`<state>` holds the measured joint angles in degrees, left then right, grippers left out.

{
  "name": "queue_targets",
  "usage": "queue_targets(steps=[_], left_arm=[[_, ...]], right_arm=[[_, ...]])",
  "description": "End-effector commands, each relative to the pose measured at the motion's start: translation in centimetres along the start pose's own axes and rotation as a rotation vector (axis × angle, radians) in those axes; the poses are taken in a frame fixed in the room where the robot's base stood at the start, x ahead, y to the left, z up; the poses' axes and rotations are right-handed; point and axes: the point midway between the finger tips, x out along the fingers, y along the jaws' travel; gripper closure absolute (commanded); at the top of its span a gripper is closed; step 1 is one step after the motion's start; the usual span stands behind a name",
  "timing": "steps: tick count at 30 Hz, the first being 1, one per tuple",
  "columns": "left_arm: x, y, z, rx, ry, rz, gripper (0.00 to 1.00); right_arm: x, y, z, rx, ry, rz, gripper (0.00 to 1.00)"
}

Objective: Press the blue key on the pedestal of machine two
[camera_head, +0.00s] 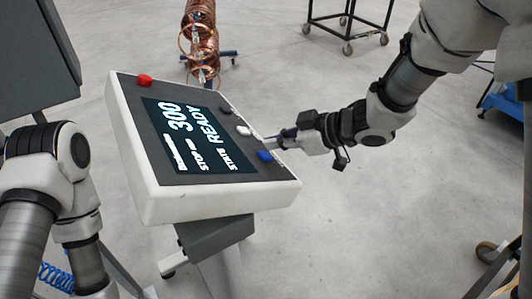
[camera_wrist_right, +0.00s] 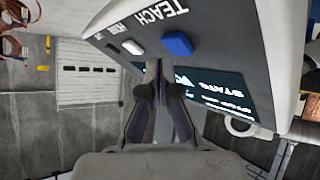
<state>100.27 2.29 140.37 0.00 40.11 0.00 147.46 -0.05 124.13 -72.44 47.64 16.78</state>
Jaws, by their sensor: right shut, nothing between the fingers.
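The pedestal of machine two has a tilted white-edged control panel (camera_head: 160,200) with a lit screen (camera_head: 195,135) reading "300 READY". The blue key (camera_head: 265,156) is at the panel's right edge; it also shows in the right wrist view (camera_wrist_right: 177,44), next to a white key (camera_wrist_right: 132,47). My right gripper (camera_head: 280,138) is shut and empty, reaching in from the right just beside the blue key. In the right wrist view its fingertips (camera_wrist_right: 161,68) are close to the panel, near the blue key. I cannot tell whether they touch. My left gripper is out of view.
A red button (camera_head: 145,80) sits at the panel's far left corner. Dark keys (camera_head: 225,109) and the white key (camera_head: 243,131) line the right edge. Copper coils (camera_head: 200,40) stand behind, and a wheeled cart (camera_head: 348,20) is at the back.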

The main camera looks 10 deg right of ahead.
Motion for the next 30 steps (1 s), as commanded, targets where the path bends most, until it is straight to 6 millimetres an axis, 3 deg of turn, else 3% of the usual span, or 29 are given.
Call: queue_targets(steps=[30], left_arm=[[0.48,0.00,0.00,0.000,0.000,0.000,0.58]], right_arm=[[0.94,-0.72,0.71,0.000,0.000,-0.001,1.00]])
